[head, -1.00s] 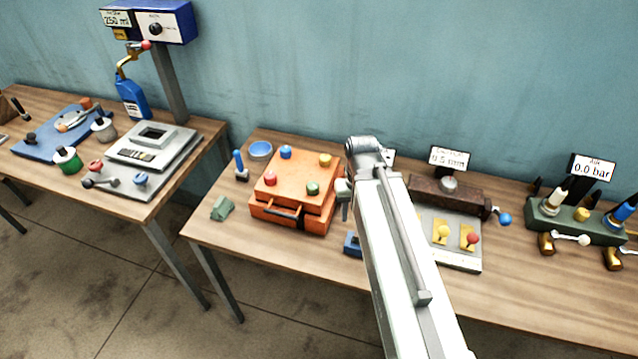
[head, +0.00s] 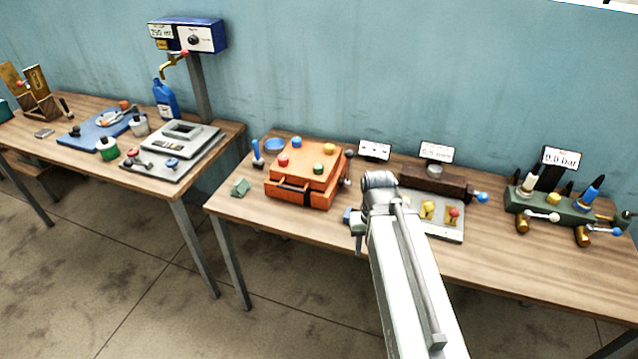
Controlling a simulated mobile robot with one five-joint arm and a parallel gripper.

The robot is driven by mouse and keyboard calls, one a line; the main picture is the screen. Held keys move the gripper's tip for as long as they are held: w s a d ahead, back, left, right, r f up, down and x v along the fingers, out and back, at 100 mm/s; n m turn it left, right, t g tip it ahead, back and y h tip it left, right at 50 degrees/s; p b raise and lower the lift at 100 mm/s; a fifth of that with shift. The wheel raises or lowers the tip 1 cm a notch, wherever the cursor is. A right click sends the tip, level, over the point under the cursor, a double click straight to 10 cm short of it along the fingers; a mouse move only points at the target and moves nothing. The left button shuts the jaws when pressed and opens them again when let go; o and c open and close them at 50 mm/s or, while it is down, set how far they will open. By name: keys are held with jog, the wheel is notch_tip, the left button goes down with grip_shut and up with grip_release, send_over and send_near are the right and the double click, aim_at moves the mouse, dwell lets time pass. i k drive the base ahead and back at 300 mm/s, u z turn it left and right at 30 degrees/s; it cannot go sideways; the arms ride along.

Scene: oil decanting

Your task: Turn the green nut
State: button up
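An orange box (head: 291,193) with a slightly open front drawer stands on the right table. Small coloured pieces sit on its top; the green one (head: 318,168) is at the front right, and I cannot tell for sure that it is the nut. The others are red (head: 283,161), blue (head: 297,143) and yellow (head: 329,148). My gripper (head: 358,229) hangs at the end of my arm, right of the box and apart from it. It is small and partly hidden by the arm, so its fingers are unclear.
A plate with yellow pieces (head: 440,228) and a valve block (head: 560,212) stand to the right. A gap separates the left table (head: 75,154). The right table's front edge is clear.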

aim_at(318, 167)
jog(key=u, duration=0.25)
jog(key=i, duration=0.45)
jog(key=u, duration=0.85)
jog(key=k, duration=0.8)
jog(key=z, duration=0.7)
jog(key=i, duration=1)
jog(key=u, duration=0.05)
